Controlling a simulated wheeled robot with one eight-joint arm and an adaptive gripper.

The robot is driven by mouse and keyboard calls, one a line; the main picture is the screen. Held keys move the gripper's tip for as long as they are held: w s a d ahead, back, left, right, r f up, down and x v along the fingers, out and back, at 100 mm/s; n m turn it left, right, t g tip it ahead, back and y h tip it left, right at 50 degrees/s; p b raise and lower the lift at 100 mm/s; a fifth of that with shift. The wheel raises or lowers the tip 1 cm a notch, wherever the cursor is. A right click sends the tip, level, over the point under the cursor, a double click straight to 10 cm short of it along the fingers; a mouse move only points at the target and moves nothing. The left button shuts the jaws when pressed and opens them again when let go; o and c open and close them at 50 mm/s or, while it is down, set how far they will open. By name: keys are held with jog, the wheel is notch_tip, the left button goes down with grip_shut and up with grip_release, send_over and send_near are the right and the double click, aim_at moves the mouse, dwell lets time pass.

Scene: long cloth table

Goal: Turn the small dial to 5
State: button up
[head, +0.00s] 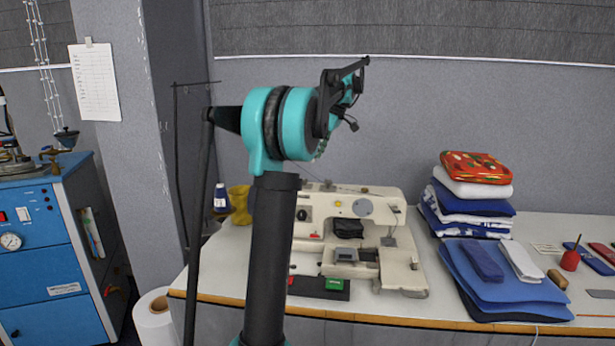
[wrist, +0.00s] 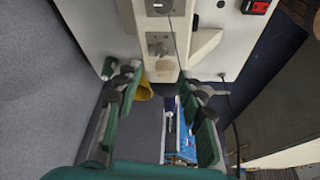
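A cream sewing machine (head: 392,262) stands on the long table. Its face in the head view has a dark knob (head: 304,214), a small yellow dial (head: 338,204) and a larger grey round dial (head: 363,207). Numbers are too small to read, and I cannot tell which one is the small dial. In the wrist view, the machine's body (wrist: 182,32) shows at the top, with a grey dial on a plate (wrist: 158,46) beyond the fingers. My gripper (head: 358,93) is raised above the machine; its fingers (wrist: 160,80) are spread apart and empty in the wrist view.
Folded cloths (head: 475,205) are stacked right of the machine, with blue fabric (head: 515,290) in front. A blue thread spool (head: 221,198) and a yellow spool (head: 240,205) stand left of it. A blue cabinet (head: 40,255) is far left. A thin cord crosses the wrist view.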

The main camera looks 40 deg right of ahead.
jog(key=x, duration=0.9)
jog(key=shift+w+f, duration=0.15)
jog(key=shift+f, duration=0.1)
grip_shut()
